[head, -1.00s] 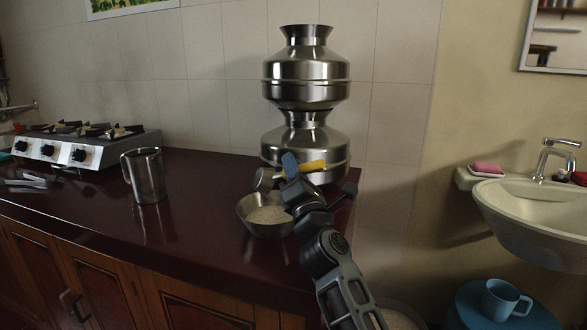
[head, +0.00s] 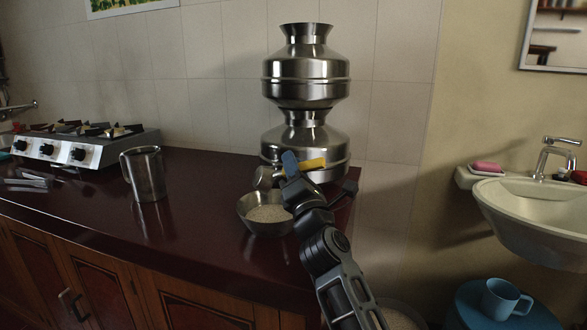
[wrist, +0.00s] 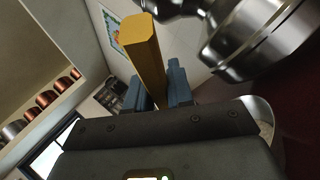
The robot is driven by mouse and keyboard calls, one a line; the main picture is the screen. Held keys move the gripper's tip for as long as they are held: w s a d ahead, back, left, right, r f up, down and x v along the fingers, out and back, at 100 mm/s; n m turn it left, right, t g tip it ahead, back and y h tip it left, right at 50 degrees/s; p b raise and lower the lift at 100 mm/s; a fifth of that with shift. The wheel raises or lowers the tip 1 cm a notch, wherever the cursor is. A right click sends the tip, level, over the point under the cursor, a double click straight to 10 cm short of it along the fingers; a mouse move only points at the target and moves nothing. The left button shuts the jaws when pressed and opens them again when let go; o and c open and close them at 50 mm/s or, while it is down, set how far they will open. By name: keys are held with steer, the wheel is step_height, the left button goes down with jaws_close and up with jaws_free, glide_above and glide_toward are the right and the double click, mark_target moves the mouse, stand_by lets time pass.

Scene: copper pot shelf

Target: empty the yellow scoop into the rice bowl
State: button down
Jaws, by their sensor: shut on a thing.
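The yellow scoop has a yellow handle (head: 314,163) and a small metal cup (head: 264,178). My gripper (head: 291,165), with blue fingers, is shut on the handle. In the wrist view the handle (wrist: 147,55) stands up between the two blue fingers (wrist: 157,88). Pale grains (head: 268,213) lie in the bowl, which stands on the dark red counter. The inside of the cup cannot be made out. Part of the bowl's rim shows in the wrist view (wrist: 259,106).
Two stacked steel pots (head: 306,88) stand close behind the scoop. A steel mug (head: 146,174) and a gas stove (head: 75,147) stand further left on the counter (head: 205,215). The counter between mug and bowl is clear. A sink (head: 535,217) is at the right.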

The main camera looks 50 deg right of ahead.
steer(key=n+y+p, duration=0.1)
steer(key=a+r+n+t+p, duration=0.1)
steer(key=shift+w+r+n+y+p, duration=0.1)
steer(key=shift+w+n+y+p, duration=0.2)
steer(key=shift+y, duration=0.1)
steer(key=w+a+n+g+y+p, duration=0.1)
steer(key=w+a+n+y+p, duration=0.2)
steer(key=a+n+p, duration=0.2)
steer(key=w+a+n+g+y+p, duration=0.1)
steer(key=w+a+n+y+p, duration=0.2)
steer(key=n, duration=0.9)
steer(key=w+a+f+n+g+y+p, duration=0.1)
steer(key=w+a+n+y+p, duration=0.2)
steer(key=a+n+p, duration=0.4)
steer(key=shift+n+g+y+p, duration=0.45)
steer(key=shift+n+p, duration=0.3)
steer(key=shift+n, duration=0.45)
steer(key=shift+r, duration=2.95)
